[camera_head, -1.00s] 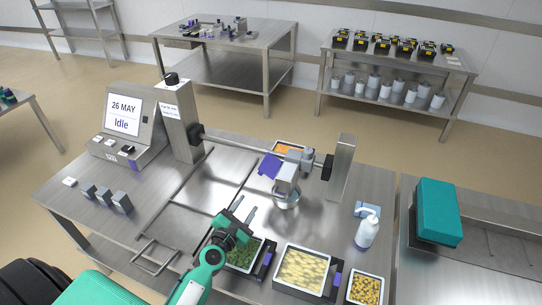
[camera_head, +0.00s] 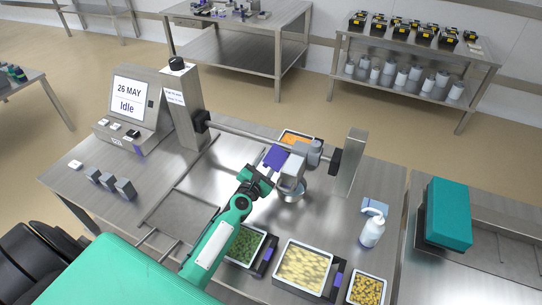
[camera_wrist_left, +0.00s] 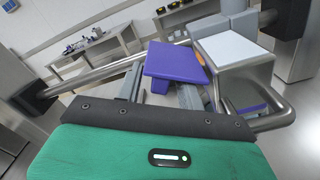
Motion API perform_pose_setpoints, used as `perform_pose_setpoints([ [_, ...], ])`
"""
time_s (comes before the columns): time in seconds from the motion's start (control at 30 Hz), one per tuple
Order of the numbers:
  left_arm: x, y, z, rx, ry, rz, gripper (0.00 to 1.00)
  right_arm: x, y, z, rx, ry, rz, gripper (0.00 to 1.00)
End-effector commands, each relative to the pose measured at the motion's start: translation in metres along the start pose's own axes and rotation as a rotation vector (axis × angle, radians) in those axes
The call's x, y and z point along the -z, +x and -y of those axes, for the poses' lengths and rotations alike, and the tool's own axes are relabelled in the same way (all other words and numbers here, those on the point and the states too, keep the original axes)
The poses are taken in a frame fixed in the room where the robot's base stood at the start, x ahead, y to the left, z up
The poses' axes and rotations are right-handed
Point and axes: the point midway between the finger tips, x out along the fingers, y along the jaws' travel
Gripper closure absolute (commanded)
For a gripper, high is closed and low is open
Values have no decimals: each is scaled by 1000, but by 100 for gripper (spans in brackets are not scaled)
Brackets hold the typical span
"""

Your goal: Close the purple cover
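The purple cover (camera_head: 276,157) is a flat plate on the end of the white and grey head (camera_head: 290,170) on the machine's crossbar. In the left wrist view the purple cover (camera_wrist_left: 174,62) is tilted and stands just beyond my left gripper's fingers. My left gripper (camera_head: 257,171) is just below and left of the cover in the head view. Contact with the cover cannot be told. My right gripper is not in view.
The crossbar (camera_head: 240,132) runs between a post with the "Idle" screen (camera_head: 130,105) and a right post (camera_head: 352,160). Food trays (camera_head: 303,268) line the front edge. A white bottle (camera_head: 372,231) and a teal box (camera_head: 448,213) are to the right.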

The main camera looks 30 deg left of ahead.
Motion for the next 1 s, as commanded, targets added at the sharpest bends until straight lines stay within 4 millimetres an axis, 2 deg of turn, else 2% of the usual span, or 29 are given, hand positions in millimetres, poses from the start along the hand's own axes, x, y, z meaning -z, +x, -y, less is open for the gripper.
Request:
perform_pose_setpoints([
  [0.1, 0, 19, -1, -1, 1, 1, 62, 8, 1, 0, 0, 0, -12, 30],
  [0.3, 0, 36, 0, 1, 0, 0, 62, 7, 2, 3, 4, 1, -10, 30],
  [0.67, 0, 40, 0, 0, 0, 0, 62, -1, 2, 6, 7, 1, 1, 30],
  [0.87, 0, 40, 0, 0, 0, 0, 97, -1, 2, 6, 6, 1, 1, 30],
  [0.9, 0, 40, 0, 0, 0, 0, 100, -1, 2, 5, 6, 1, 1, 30],
  [1.0, 0, 40, 0, 0, 1, 0, 100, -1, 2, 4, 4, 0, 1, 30],
])
